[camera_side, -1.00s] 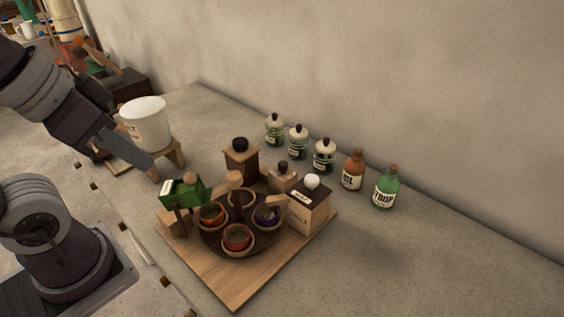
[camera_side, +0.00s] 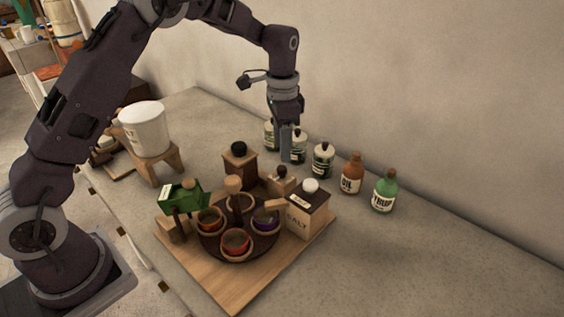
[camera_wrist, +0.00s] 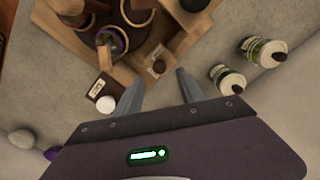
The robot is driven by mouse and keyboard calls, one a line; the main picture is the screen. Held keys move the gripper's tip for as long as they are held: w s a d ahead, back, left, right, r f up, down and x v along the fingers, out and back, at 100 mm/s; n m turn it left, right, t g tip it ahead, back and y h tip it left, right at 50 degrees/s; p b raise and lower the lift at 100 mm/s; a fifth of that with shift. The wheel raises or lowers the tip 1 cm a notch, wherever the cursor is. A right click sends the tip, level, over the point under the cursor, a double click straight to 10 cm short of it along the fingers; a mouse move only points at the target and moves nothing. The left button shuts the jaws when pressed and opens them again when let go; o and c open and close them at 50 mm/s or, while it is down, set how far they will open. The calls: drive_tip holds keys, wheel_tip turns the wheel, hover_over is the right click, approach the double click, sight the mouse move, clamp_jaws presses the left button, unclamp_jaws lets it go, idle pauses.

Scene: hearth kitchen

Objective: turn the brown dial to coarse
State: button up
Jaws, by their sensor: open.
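A small wooden box (camera_side: 280,186) stands at the back of the wooden board, with a dark brown round knob (camera_side: 281,171) on top. This knob looks like the brown dial; no coarse marking is readable. It also shows in the wrist view (camera_wrist: 158,67), just beyond my fingertips and roughly between them. My gripper (camera_side: 291,158) points down above and behind the box, apart from it. The jaws are open and empty, with both fingers in the wrist view (camera_wrist: 158,82).
A salt box (camera_side: 307,212) with a white knob stands right of the small box. A taller wooden box (camera_side: 240,168) with a black knob stands left. Green-labelled jars (camera_side: 321,160) stand close behind my gripper. A round rack of bowls (camera_side: 235,242) sits in front.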

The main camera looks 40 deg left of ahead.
sight(282, 167)
wheel_tip(282, 167, down, 6)
drive_tip(key=shift+r, duration=0.15)
clamp_jaws()
